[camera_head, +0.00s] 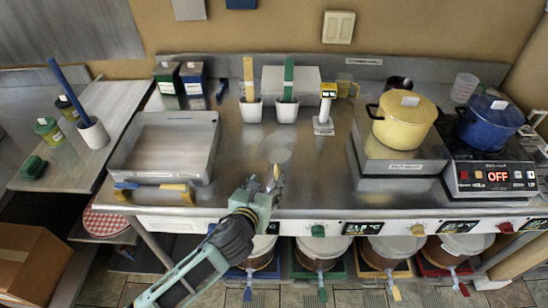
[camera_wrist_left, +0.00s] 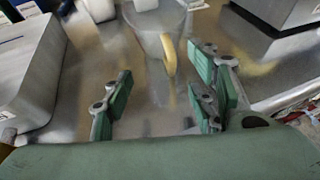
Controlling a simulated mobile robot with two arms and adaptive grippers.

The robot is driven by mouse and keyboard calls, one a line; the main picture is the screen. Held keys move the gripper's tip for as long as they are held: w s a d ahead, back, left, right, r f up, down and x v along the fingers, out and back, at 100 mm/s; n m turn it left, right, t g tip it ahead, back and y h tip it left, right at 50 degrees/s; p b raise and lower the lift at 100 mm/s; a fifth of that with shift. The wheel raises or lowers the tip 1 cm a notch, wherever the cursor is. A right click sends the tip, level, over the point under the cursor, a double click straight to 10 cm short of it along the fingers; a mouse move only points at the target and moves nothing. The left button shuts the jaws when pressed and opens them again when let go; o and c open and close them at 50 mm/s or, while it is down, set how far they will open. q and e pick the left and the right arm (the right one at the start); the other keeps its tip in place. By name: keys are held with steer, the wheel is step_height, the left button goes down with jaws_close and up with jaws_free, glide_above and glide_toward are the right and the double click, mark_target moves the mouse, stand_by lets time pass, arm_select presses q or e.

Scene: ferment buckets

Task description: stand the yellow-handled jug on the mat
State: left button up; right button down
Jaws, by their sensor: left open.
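A clear jug (camera_head: 278,147) stands on the steel counter (camera_head: 235,160), faint against the metal. In the left wrist view the jug (camera_wrist_left: 150,24) shows a yellow handle (camera_wrist_left: 168,55) facing my gripper. My left gripper (camera_head: 265,184) is open and empty at the counter's front, just short of the jug. In the left wrist view the fingers of the gripper (camera_wrist_left: 163,88) are spread, with the handle ahead between them and apart from them. Another clear vessel with a yellow handle (camera_head: 345,86) stands at the back. I cannot make out a mat. My right gripper is not in view.
White holders (camera_head: 251,112) stand behind the jug. A scale (camera_head: 324,122) stands right of them. A yellow pot (camera_head: 404,120) and a blue pot (camera_head: 489,124) stand farther right.

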arm_select(q)
steer(key=shift+f+p+x, duration=0.15)
steer(key=shift+p+x, duration=0.05)
steer(key=shift+x, duration=1.4)
steer(key=shift+f+p+x, duration=0.15)
steer(key=shift+p+x, duration=0.05)
steer(key=shift+x, duration=1.4)
steer(key=shift+s, duration=0.15)
jaws_close()
